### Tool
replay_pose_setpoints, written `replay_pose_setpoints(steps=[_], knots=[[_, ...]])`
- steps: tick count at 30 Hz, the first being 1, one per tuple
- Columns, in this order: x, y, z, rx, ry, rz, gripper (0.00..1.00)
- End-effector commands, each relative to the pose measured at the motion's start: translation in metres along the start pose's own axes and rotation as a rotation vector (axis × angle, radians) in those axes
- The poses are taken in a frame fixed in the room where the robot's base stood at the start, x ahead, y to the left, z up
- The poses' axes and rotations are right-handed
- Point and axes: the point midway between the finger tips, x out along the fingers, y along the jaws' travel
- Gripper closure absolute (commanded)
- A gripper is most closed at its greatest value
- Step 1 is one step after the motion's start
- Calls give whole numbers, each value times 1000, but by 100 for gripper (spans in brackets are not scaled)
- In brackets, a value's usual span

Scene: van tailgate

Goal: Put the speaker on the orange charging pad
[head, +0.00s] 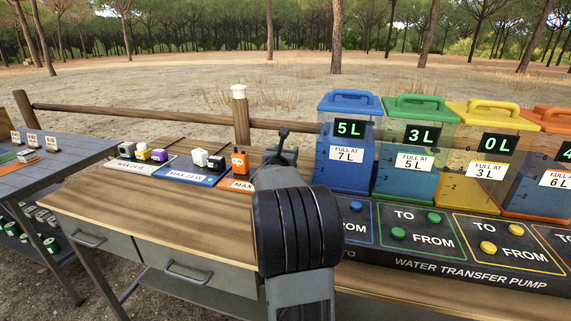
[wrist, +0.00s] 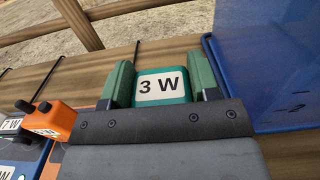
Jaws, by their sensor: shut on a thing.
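My gripper (head: 284,146) is in the middle of the head view, over the table behind the pads. In the wrist view its green fingers (wrist: 166,62) are shut on a teal block (wrist: 178,75) with a white "3 W" label. It could be the speaker, but its full shape is hidden by the gripper. The orange charging pad (head: 236,184) lies to the left of my gripper, its right part hidden by my arm. An orange device (head: 240,162) with a dark knob stands at its back; it also shows in the wrist view (wrist: 66,116).
A blue pad (head: 192,174) with a white and a black device and a pale pad (head: 142,164) with several small devices lie further left. A blue tank (head: 345,150) and other coloured tanks stand to the right, behind the pump panel (head: 420,245). The front left tabletop is clear.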

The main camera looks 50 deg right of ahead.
Motion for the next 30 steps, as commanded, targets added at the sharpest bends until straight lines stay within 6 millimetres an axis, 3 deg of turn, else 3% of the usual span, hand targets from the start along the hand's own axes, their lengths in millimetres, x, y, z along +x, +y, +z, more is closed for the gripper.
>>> replay_pose_setpoints(steps=[6,22,23,30], knots=[[1,0,-29,-1,1,0,74],[1,0,-36,0,-1,0,74],[1,0,-36,0,1,0,44],[1,0,-35,0,1,0,21]])
